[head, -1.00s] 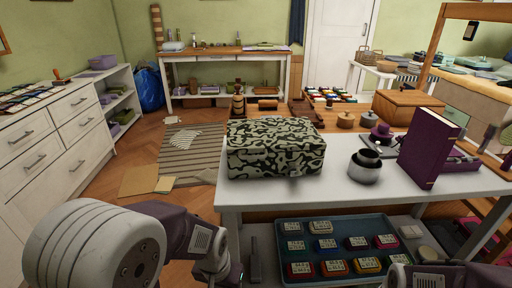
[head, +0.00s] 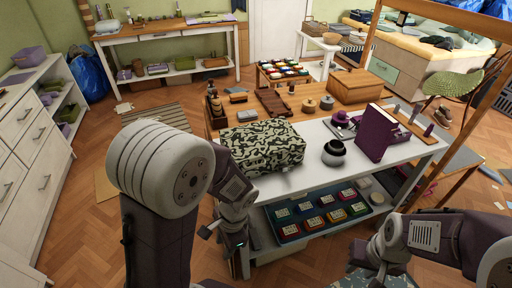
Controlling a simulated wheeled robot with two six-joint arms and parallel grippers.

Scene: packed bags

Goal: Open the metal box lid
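A box (head: 262,147) with a black and cream camouflage-like pattern stands on the left end of the white table (head: 306,178). Its top looks closed; I cannot tell from its surface whether it is metal. My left gripper (head: 222,236) is low, in front of the table's left end, below and apart from the box. My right gripper (head: 368,262) is low in front of the table's right part, well apart from the box. The fingers of both are too small and partly hidden to tell open from shut.
A dark round pot (head: 334,153) and an upright purple book (head: 376,134) stand right of the box. A teal tray (head: 273,231) with several small boxes is on the shelf below. A wooden table (head: 238,114) stands behind. Wooden floor is free at left.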

